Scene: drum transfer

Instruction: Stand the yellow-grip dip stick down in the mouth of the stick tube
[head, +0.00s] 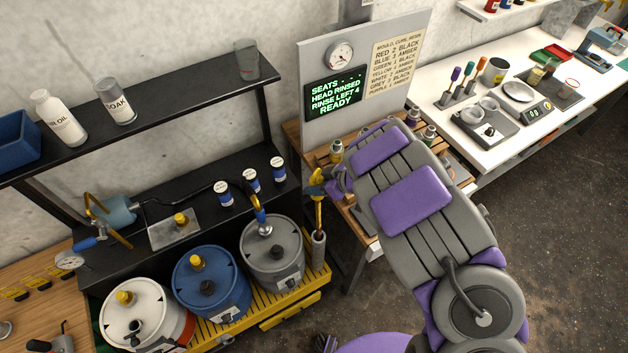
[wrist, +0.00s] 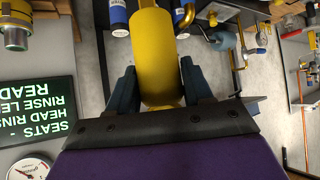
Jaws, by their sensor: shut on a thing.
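The yellow-grip dip stick (head: 317,190) is upright in the head view, at the right end of the drum rack. Its yellow grip (wrist: 160,55) fills the space between my jaws in the wrist view. My gripper (wrist: 158,90) is shut on this grip; in the head view my gripper (head: 332,182) reaches it from the right. The grey stick tube (head: 318,250) stands upright directly below the grip, at the rack's right edge. The stick's lower part lines up with the tube mouth; I cannot tell how far it is inside.
White (head: 140,322), blue (head: 210,285) and grey (head: 272,252) drums stand left of the tube on the yellow rack (head: 298,292). A blue-handled tap tool stands on the grey drum. Small blue-and-white cans (head: 250,178) sit on the shelf behind. A display panel (head: 335,92) stands behind my arm.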

